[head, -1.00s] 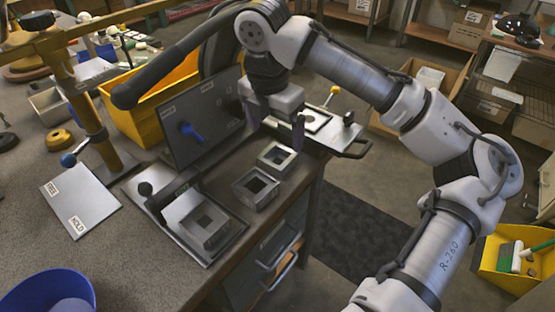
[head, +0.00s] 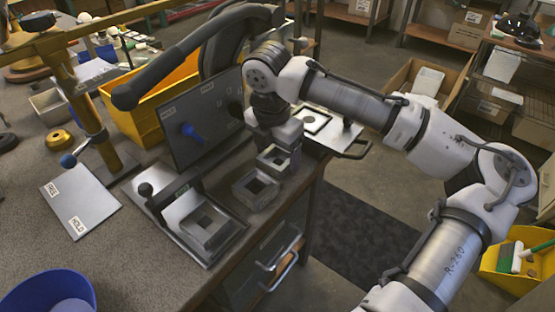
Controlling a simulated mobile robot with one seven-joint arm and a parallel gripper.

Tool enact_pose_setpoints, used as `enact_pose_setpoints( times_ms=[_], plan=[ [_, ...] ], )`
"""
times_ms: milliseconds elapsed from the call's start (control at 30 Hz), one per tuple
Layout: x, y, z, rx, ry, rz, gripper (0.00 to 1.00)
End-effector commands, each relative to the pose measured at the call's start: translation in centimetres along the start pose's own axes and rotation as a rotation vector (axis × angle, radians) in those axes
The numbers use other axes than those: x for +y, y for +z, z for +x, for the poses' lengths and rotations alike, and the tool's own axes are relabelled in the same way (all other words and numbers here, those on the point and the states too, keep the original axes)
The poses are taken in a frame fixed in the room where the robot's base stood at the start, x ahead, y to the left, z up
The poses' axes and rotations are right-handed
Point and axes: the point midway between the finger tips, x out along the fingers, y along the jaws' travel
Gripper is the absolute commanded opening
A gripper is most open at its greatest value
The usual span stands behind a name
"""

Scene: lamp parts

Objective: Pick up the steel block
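Three square steel blocks with a square hole in the top show in the head view. The far one (head: 273,162) is on the bench near its right edge. A second steel block (head: 255,189) is just in front of it. A third steel block (head: 206,228) sits in the clamp fixture to the left. My gripper (head: 277,150) is down at the far block, its fingers pointing down and partly hiding it. Whether the fingers touch or grip the block cannot be made out.
A dark upright panel (head: 200,125) with a blue knob stands close left of my gripper. A plate with a dark square frame (head: 313,122) and a handle lies just behind. A yellow bin (head: 135,110) is farther left. The bench's right edge is close by.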

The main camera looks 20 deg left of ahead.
Motion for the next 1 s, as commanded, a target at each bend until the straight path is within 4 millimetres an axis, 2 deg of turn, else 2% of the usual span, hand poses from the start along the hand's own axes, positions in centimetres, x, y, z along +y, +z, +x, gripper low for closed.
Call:
enact_pose_setpoints(
  times_ms=[33, 333, 733, 867, 1000],
  plan=[
    [0.0, 0.0, 0.0, 0.0, 0.0, 0.0, 0.67],
    [0.0, 0.0, 0.0, 0.0, 0.0, 0.0, 0.28],
    [0.1, 0.1, -0.8, -0.002, 0.002, 0.001, 0.26],
    [0.1, 0.3, -2.3, -0.001, 0.002, 0.001, 0.26],
    [0.1, 0.6, -5.0, -0.002, 0.003, 0.0, 0.26]
  ],
)
